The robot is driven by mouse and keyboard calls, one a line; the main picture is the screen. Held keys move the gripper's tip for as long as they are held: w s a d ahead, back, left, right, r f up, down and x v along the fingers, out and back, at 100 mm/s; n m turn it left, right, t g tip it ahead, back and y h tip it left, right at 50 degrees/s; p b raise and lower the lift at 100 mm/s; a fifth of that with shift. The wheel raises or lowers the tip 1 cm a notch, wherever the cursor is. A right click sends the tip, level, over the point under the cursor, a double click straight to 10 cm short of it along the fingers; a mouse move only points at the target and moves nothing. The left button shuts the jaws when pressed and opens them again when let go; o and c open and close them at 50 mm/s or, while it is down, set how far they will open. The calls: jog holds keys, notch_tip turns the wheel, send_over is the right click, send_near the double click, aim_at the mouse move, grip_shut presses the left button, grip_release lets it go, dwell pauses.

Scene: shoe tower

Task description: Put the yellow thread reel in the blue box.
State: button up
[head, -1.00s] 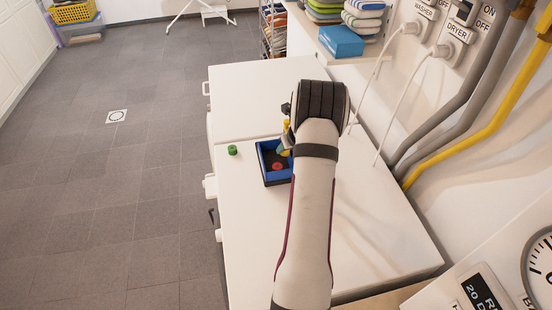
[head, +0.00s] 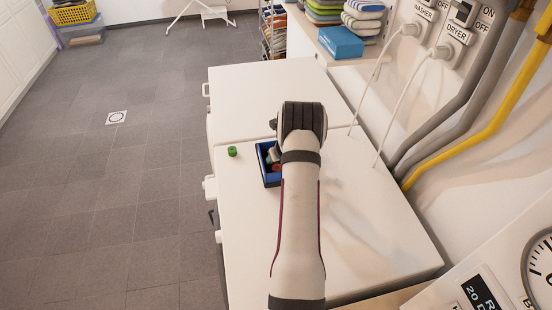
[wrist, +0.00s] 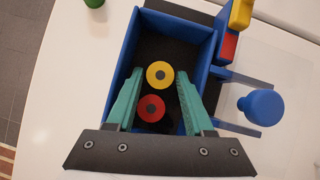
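The blue box (wrist: 205,38) has a dark floor and stands open on the white top; in the head view its left part (head: 264,169) shows beside my arm. In the wrist view the yellow thread reel (wrist: 160,75) appears end-on inside the box outline, with a dark centre. A red reel (wrist: 151,108) lies just below it in the picture. My gripper (wrist: 160,78) reaches over the box with its teal fingers apart, one each side of the yellow reel, with a visible gap on both sides. The head view mostly hides the fingers behind my arm.
A green reel (head: 232,151) stands on the white top left of the box. Right of the box in the wrist view are a yellow block (wrist: 240,14), a red block (wrist: 229,47) and a round blue piece (wrist: 262,107). The white top nearer the front is clear.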

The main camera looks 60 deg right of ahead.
jog(key=v, duration=1.2)
jog(key=shift+r, duration=0.2)
jog(key=w+a+r+n+y, duration=0.25)
jog(key=a+r+n, duration=0.2)
jog(key=a, duration=0.45)
jog(key=w+a+r+n+y, duration=0.1)
jog(key=w+a+r+n, duration=0.2)
jog(key=a+n, duration=0.45)
jog(key=w+a+r+n+y, duration=0.2)
jog(key=a+r+n, duration=0.2)
jog(key=a, duration=0.6)
jog(key=s+a+r+n+g+y, duration=0.1)
jog(key=s+a+n+g, duration=0.1)
jog(key=s+a+n, duration=0.55)
jog(key=s+a+r+n+g, duration=0.1)
jog(key=s+a+r+n, duration=0.3)
jog(key=a, duration=0.6)
jog(key=s+a+f+n+g+h, duration=0.1)
jog(key=s+a+f+n+g, duration=0.1)
jog(key=s+n, duration=0.8)
jog(key=shift+s+a+f+g, duration=0.3)
jog(key=shift+s+a+f, duration=0.05)
jog(key=shift+a+f, duration=0.15)
